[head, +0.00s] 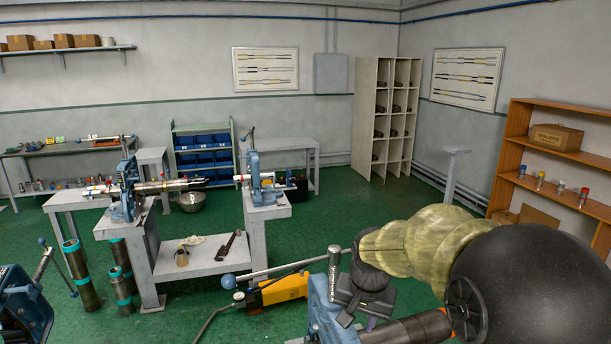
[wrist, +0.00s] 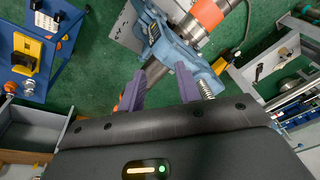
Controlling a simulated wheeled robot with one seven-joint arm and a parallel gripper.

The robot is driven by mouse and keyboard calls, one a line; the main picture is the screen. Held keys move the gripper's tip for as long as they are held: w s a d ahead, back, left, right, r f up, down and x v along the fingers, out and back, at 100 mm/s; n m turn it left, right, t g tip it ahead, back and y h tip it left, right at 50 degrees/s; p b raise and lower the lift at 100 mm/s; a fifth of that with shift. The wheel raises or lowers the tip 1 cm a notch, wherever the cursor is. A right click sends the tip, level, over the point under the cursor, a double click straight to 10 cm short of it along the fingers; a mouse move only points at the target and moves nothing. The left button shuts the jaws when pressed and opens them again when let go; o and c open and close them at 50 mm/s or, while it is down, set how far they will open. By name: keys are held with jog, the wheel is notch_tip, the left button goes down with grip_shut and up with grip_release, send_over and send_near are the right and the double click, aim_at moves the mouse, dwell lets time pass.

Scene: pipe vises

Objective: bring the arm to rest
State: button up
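My arm reaches in from the right of the head view in a yellowish cover. My gripper (head: 361,318) points down beside a blue pipe vise (head: 325,312) in the foreground. In the wrist view my gripper (wrist: 159,78) has two purple fingers set apart, with nothing clearly held between them. The blue vise (wrist: 180,48) lies just beyond the fingertips, clamped around a steel pipe (wrist: 215,20) with an orange band. I cannot tell whether a finger touches the vise. My arm and gripper hide part of the vise in the head view.
A long vise handle (head: 290,267) sticks out left of the near vise. A yellow tool (head: 277,291) is low behind it. Another blue vise (head: 126,195) holds a pipe on the grey bench (head: 200,262). Green floor is open behind my arm.

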jog(key=s+d+f+n, duration=0.2)
jog(key=s+f, duration=0.2)
jog(key=s, duration=0.3)
jog(key=s+d+f+n+b, duration=0.1)
jog(key=s+d+f+n, duration=0.1)
jog(key=s+f, duration=0.3)
jog(key=shift+s+d+f, duration=0.15)
jog(key=shift+s+f, duration=0.1)
jog(key=shift+s, duration=0.95)
